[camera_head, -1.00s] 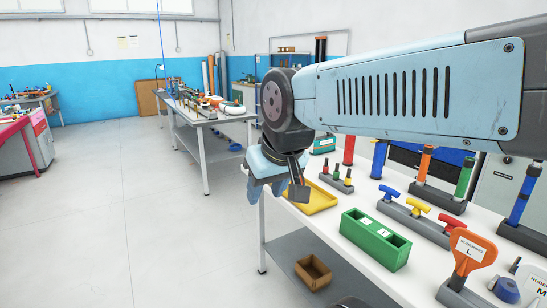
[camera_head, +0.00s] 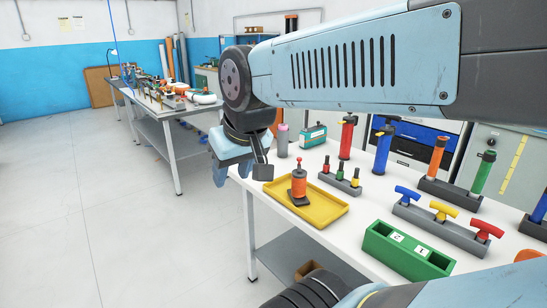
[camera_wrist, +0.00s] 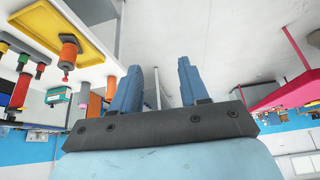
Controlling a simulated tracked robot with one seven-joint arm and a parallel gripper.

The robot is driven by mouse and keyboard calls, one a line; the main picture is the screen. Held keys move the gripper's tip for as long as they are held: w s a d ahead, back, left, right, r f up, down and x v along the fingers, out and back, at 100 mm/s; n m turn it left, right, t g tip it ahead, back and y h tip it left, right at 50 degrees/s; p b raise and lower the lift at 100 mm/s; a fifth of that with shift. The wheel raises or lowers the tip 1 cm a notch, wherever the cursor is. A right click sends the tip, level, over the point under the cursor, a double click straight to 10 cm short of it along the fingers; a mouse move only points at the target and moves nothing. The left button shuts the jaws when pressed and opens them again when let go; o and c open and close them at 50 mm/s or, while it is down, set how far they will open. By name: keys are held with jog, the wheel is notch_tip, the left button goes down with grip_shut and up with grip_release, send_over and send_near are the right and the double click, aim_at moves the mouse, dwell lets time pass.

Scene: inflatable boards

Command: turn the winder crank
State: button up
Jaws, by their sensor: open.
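I cannot make out a winder crank with certainty in either view. My gripper (camera_head: 220,172) hangs at the left end of the near white table, over or just beyond its edge, with the fingers pointing down. In the wrist view the two blue fingers of my gripper (camera_wrist: 158,72) are apart with nothing between them. An orange upright device with a dark base (camera_head: 298,185) stands in a yellow tray (camera_head: 325,212) right of my gripper. It also shows at the upper left of the wrist view, which looks upside down.
The near white table (camera_head: 345,235) holds a green two-slot box (camera_head: 405,252), a rack of coloured T-handles (camera_head: 440,220) and several coloured cylinders. A farther table (camera_head: 170,150) bears small items, too small to tell apart. The floor at left (camera_head: 80,200) is clear.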

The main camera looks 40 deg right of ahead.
jog(key=shift+w+d, duration=0.15)
jog(key=shift+w, duration=0.05)
jog(key=w+d+f+m+g+y, duration=0.35)
jog(key=w+d+f+m, duration=0.2)
jog(key=w+m, duration=0.45)
jog(key=m+t+y, duration=0.5)
jog(key=m+t, duration=0.9)
jog(key=m, duration=0.6)
send_near(299, 159)
jog(key=x, duration=1)
jog(key=shift+w+d+f, duration=0.3)
jog(key=shift+d, duration=0.05)
jog(key=shift+c, duration=0.3)
